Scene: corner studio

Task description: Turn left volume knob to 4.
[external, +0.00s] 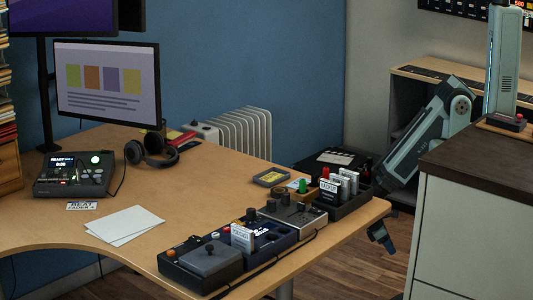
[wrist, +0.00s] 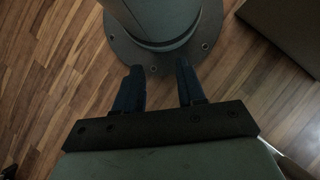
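My gripper (external: 381,236) hangs low past the desk's right corner, over the floor and away from the desk controls. In the wrist view my gripper (wrist: 160,82) has its two dark blue fingers apart with nothing between them. A grey control unit with small knobs (external: 293,212) sits near the desk's right front edge. A dark console with a lit screen and controls (external: 75,174) stands at the left of the desk. No volume label or knob setting is readable, and I cannot tell which control is the left volume knob. No knob shows in the wrist view.
The wooden desk (external: 170,210) has a clear middle. A joystick box (external: 202,261), a card-holding unit (external: 243,238) and a black tray of cards (external: 340,188) line its right front side. Headphones (external: 152,150) lie near the monitor (external: 107,82). A dark-topped cabinet (external: 470,220) stands at right.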

